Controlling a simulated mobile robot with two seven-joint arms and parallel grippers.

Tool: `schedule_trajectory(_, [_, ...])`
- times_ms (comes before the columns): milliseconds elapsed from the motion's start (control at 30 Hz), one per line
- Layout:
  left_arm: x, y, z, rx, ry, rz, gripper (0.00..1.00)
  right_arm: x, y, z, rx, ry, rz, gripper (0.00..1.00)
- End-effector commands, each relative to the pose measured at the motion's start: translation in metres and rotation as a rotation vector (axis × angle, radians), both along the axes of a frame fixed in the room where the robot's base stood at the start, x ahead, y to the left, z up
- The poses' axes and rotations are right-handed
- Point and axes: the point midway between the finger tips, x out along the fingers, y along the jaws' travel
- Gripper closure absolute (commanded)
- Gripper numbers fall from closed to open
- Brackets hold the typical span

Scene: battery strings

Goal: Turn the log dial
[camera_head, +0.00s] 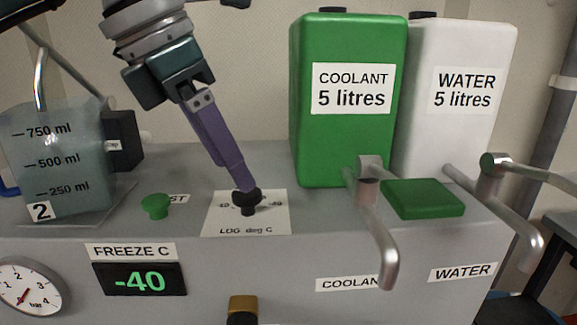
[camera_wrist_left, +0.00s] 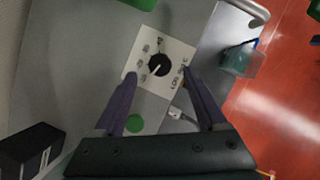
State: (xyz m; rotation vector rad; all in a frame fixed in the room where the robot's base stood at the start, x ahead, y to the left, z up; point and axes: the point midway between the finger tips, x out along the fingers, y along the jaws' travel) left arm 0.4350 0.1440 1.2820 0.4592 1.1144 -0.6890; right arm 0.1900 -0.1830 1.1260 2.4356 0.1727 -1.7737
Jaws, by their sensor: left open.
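The log dial is a black knob (camera_head: 247,201) on a white card (camera_head: 225,222) marked "LOG deg C", on top of the grey machine. In the left wrist view, the knob (camera_wrist_left: 159,65) has a white pointer line aimed toward the lower left. My left gripper (camera_head: 243,186) has purple fingers and comes down from the upper left, its tips at the knob. In the left wrist view, the fingers (camera_wrist_left: 160,77) are spread with the knob between and a little beyond the tips. I cannot tell whether they touch it. My right gripper is not in view.
A green button (camera_head: 155,206) stands left of the card, near a beaker (camera_head: 60,165). The display (camera_head: 140,279) reads -40. Green coolant (camera_head: 343,145) and white water (camera_head: 470,125) containers stand behind metal pipes (camera_head: 385,245) and a green block (camera_head: 423,198).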

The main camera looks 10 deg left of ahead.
Motion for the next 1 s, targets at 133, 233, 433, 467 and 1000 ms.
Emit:
schedule_trajectory(133, [0.006, -0.007, -0.020, -0.001, 0.004, -0.001, 0.26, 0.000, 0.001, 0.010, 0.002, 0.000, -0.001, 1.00])
schedule_trajectory(233, [0.008, -0.009, -0.029, -0.001, 0.002, -0.001, 0.26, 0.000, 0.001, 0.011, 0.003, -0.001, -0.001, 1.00])
schedule_trajectory(433, [0.010, -0.010, -0.035, 0.001, -0.001, -0.001, 0.26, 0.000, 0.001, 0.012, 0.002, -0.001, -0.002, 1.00])
schedule_trajectory(467, [0.010, -0.010, -0.035, 0.001, -0.001, -0.002, 0.26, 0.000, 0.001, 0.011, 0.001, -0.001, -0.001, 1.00])
schedule_trajectory(1000, [0.010, -0.010, -0.035, 0.001, -0.001, -0.002, 0.74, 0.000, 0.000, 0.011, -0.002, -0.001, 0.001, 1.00])
